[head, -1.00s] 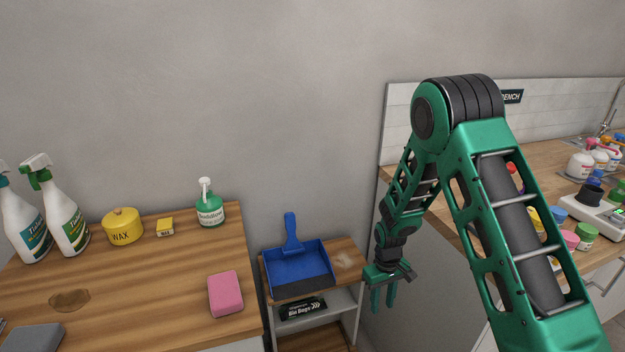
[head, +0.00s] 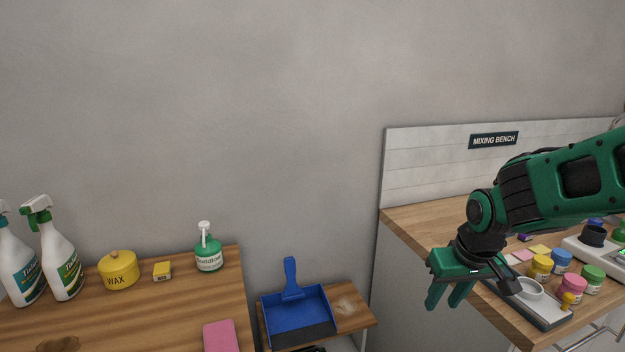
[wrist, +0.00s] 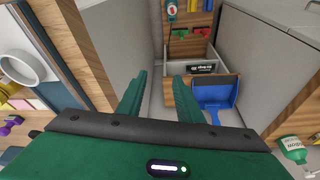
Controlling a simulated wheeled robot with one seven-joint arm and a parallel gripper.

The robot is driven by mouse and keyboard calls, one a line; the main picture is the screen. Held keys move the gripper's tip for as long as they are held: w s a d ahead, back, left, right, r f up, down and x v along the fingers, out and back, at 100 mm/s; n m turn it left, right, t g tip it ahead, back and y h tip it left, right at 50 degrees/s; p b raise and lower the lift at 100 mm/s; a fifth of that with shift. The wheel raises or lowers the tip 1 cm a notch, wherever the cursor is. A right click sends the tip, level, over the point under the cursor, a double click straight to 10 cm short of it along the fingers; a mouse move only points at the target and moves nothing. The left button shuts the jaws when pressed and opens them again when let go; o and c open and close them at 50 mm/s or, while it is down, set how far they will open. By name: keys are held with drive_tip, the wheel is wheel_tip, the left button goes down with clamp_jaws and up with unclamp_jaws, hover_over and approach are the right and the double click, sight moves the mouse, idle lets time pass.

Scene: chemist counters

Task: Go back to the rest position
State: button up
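My green gripper (head: 451,294) hangs in the head view in front of the left end of the mixing bench (head: 420,222), its fingers pointing down. In the wrist view my gripper (wrist: 160,98) shows two fingers apart with nothing between them. Beyond the fingers, the gap between the counters and the low shelf are visible. My arm comes in from the right edge of the head view, folded over the bench.
A blue dustpan (head: 297,312) lies on a low shelf between the counters. The left counter (head: 185,305) holds spray bottles, a wax tin (head: 118,271) and a pink sponge (head: 220,337). Several small jars and a tray stand on the bench below my arm. The wall area above is clear.

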drive_tip(key=s+d+r+m+t, duration=0.1)
drive_tip(key=s+d+r, duration=0.1)
drive_tip(key=s+r, duration=0.35)
drive_tip(key=s+d+f+m+g, duration=0.1)
drive_tip(key=s+d+m+g, duration=0.1)
drive_tip(key=s+d, duration=0.3)
drive_tip(key=s+d+f+m+g, duration=0.2)
drive_tip(key=s+d+m, duration=0.2)
drive_tip(key=s, duration=0.8)
drive_tip(key=shift+s+d, duration=0.2)
drive_tip(key=shift+d, duration=0.9)
